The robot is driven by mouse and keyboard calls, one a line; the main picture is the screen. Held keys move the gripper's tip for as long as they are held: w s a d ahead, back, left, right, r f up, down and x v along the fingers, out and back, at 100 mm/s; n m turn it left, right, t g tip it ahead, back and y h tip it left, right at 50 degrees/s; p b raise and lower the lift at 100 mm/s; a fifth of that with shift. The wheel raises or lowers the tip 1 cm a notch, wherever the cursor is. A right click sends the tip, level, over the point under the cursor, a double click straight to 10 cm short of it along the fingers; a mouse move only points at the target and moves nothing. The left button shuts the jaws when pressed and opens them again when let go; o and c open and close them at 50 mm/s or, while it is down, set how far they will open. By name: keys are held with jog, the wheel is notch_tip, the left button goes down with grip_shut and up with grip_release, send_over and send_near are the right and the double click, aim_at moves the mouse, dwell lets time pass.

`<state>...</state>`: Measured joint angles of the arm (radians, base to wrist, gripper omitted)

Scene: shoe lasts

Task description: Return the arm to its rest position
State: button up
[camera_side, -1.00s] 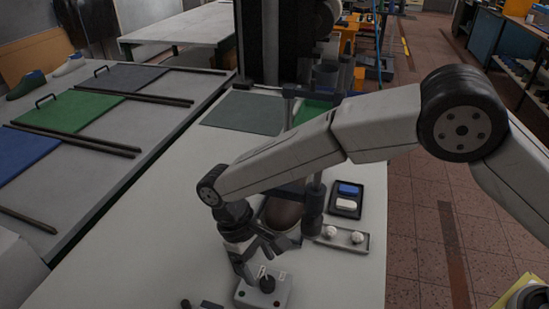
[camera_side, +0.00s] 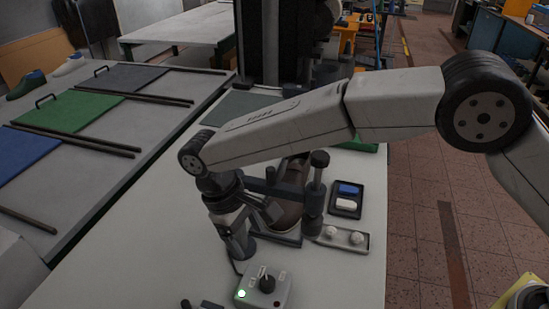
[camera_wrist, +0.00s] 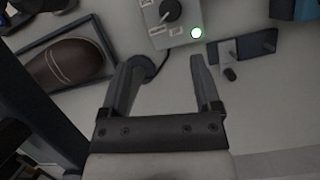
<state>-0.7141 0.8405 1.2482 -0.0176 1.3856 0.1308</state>
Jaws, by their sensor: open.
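My gripper (camera_side: 243,252) hangs from my arm above the white worktable (camera_side: 130,255), behind the control box. In the wrist view my gripper (camera_wrist: 164,75) is open, with nothing between its two fingers. In the wrist view the same box (camera_wrist: 153,37) lies beyond the fingertips, with the lamp (camera_wrist: 196,33) glowing. A brown shoe last (camera_wrist: 55,64) lies in a dark holder on the left; it also shows partly behind my arm in the side view (camera_side: 290,212).
A dark post (camera_side: 314,198) stands by the shoe last. A tray (camera_side: 360,212) with a blue and a white block and a grey tray (camera_side: 322,238) with two pale round pieces are right of it. A grey bench (camera_side: 80,185) with coloured panels stands left. The table's left front is clear.

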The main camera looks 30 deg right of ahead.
jog(key=w+r+n+t, duration=0.2)
jog(key=w+r+t, duration=0.1)
jog(key=r, duration=0.6)
jog(key=w+d+r+t, duration=0.4)
jog(key=w+d+r, duration=0.1)
jog(key=d+r, duration=0.65)
jog(key=s+d+f+m+g+y, duration=0.1)
jog(key=s+d+f+m, duration=0.35)
jog(key=d+f, duration=0.75)
jog(key=s+d+f+m, duration=0.2)
jog(key=s+d+f, duration=0.2)
jog(key=s, duration=0.3)
jog(key=s+d+f+m+y, duration=0.1)
jog(key=s+d+f+m, duration=0.1)
jog(key=s+d+f, duration=0.3)
jog(key=shift+s+d+g+y, duration=0.3)
jog(key=shift+s+d, duration=0.05)
jog(key=shift+s, duration=0.7)
